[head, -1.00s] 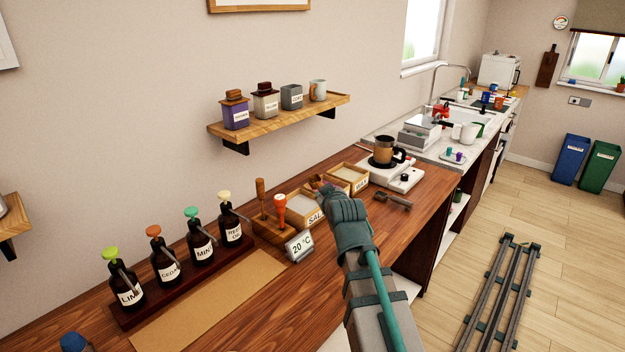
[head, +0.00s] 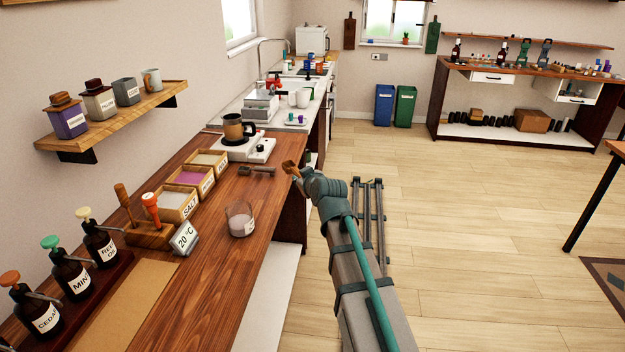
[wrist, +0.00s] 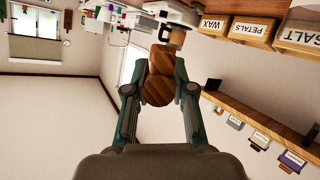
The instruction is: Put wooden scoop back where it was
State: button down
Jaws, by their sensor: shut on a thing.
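The wooden scoop (head: 290,168) is held at the tip of my gripper (head: 298,176), out near the front edge of the wooden counter (head: 225,262). In the wrist view the brown scoop (wrist: 158,85) sits between the two fingers of my gripper (wrist: 160,95), which are shut on it. Three labelled wooden boxes stand on the counter to the left: salt (head: 178,203), petals (head: 196,179) and wax (head: 212,160). A small wooden stand (head: 148,236) holds a wooden-handled tool (head: 124,203) and an orange-handled tool (head: 150,206).
A glass jar with pale contents (head: 240,220) stands near the counter's front edge. A dark tool (head: 257,171) lies beyond it. A hot plate (head: 258,150) carries a pot (head: 233,130). A temperature sign (head: 185,239) and pump bottles (head: 101,240) stand nearer. Open floor lies right.

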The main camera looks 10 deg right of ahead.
aim_at(255, 202)
jog(key=w+a+f+n+y+b, duration=0.1)
jog(key=w+a+f+y, duration=0.1)
jog(key=w+a+f, duration=0.1)
jog(key=w+a+f+n+g+y+b, duration=0.1)
jog(key=w+a+f+n+y, duration=0.1)
jog(key=w, duration=0.4)
jog(key=w+a+f+n+g+y, duration=0.1)
jog(key=w+a+f+y, duration=0.1)
jog(key=w+a+f, duration=0.1)
jog(key=shift+w+a+f+n+b, duration=0.15)
jog(key=shift+w+a+f+b, duration=0.05)
jog(key=shift+w, duration=0.15)
jog(key=shift+w+a+f+n+b, duration=0.15)
jog(key=shift+w+b, duration=0.05)
jog(key=shift+w, duration=0.1)
jog(key=a+n+g+y, duration=0.1)
jog(key=w+a+n+g, duration=0.1)
jog(key=w+a+n+g+y, duration=0.1)
jog(key=a, duration=0.1)
jog(key=shift+w+y, duration=0.25)
jog(key=shift+y, duration=0.05)
jog(key=shift+s+a+f+n+g+y+p, duration=0.1)
jog(key=shift+a+f+n+g+y, duration=0.25)
jog(key=shift+f, duration=0.55)
jog(key=shift+s+a+f+n+g+y+p, duration=0.1)
jog(key=shift+a+f+n+g+y, duration=0.1)
jog(key=shift+a+f+n+g, duration=0.5)
jog(key=shift+s+a+f+n+g+y+p, duration=0.1)
jog(key=shift+a+f+n+g+y, duration=0.2)
jog(key=shift+f, duration=0.75)
